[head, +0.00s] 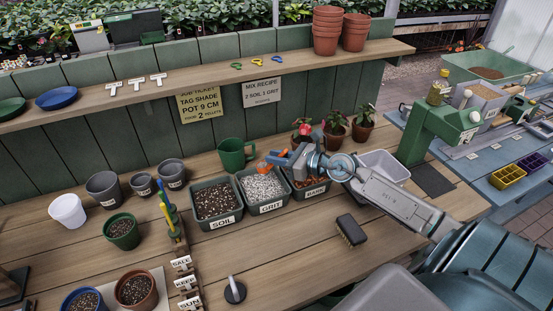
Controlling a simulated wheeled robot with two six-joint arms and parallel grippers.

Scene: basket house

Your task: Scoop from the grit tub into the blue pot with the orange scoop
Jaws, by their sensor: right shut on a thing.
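My right gripper (291,161) comes in from the right and is shut on the orange scoop (274,157). The scoop is at the upper right of the grit tub (271,209), near its back edge. I cannot tell whether the scoop touches the grit or carries any. The grit tub is a dark tray of pale grit with a GRIT label. The blue pot (67,298) stands at the front left with dark soil in it, partly cut off by the picture's bottom edge. My left gripper is out of view.
The soil tub (224,222) stands left of the grit, and another tub (312,193) lies right, partly behind my gripper. A green mug (232,152) stands behind. A tool rack (177,238) and a terracotta pot (150,301) stand between the tubs and the blue pot.

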